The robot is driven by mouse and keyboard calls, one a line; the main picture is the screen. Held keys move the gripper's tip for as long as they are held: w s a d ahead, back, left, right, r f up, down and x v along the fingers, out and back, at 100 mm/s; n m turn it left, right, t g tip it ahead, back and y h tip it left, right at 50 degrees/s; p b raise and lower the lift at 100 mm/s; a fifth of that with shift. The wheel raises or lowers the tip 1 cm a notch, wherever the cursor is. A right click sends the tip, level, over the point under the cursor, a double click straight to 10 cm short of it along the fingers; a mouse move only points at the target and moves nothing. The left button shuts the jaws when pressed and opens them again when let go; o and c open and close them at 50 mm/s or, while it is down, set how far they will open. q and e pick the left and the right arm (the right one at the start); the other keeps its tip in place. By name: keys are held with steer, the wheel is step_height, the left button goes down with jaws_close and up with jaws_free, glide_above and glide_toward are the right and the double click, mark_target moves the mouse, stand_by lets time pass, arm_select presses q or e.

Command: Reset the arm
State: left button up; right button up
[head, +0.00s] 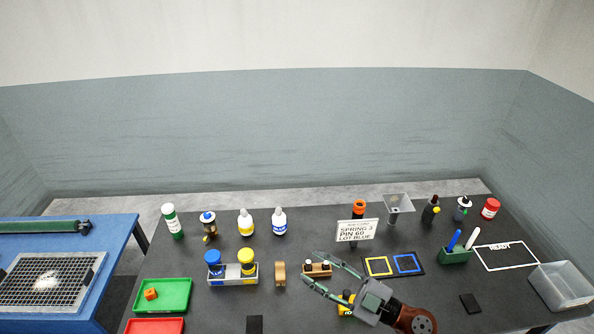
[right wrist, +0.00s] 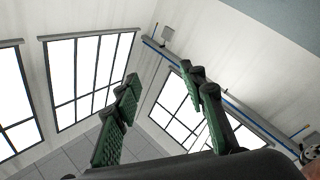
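My right gripper (head: 312,267) is in the head view above the front middle of the dark table (head: 205,310), its fingers pointing left. The fingers are spread apart with nothing between them. In the right wrist view the two green-padded fingers (right wrist: 163,88) are also apart and empty, with tall windows and wall behind them. The gripper partly hides a small yellow bottle (head: 345,302) and overlaps a small wooden holder (head: 322,270). My left gripper is not in view.
Bottles, including a green-and-white one (head: 173,222), stand along the back. A lettered card (head: 357,231), yellow and blue frames (head: 379,266), a green pen holder (head: 455,257) and a clear bin (head: 561,287) are to the right. A green tray (head: 175,296) is front left.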

steer(key=w+d+m+t+h, duration=0.3)
steer(key=d+m+t+h, duration=0.25)
steer(key=d, duration=0.25)
steer(key=w+d+m+t+h, duration=0.3)
steer(key=d+m+t+h, duration=0.3)
steer(key=d, duration=0.3)
steer(key=s+d+f+m+g+h, duration=0.3)
steer(key=d+f+m+g+h, duration=0.15)
steer(key=d+f, duration=0.5)
steer(key=s+d+f+m+g+h, duration=0.45)
steer(key=d+f, duration=0.25)
steer(key=f, duration=0.5)
steer(key=s+a+f+n+g+y, duration=0.1)
steer(key=s+a+f+g+y, duration=0.15)
steer(key=s+f+g, duration=1.15)
steer(key=s+a+f+t+b, duration=0.15)
steer(key=s+f+b, duration=0.25)
steer(key=f, duration=1.6)
steer(key=s+a+f+t+b, duration=0.1)
steer(key=s+f+t+b, duration=0.2)
steer(key=f, duration=1.7)
steer(key=s+f+n+g+b, duration=0.1)
steer(key=s+f+b, duration=0.4)
steer(key=s+f, duration=1.4)
step_height(320, 180, down, 3)
steer(key=shift+s+d+r+g, duration=0.15)
steer(key=shift+s+d+g, duration=0.15)
steer(key=shift+s+g, duration=0.1)
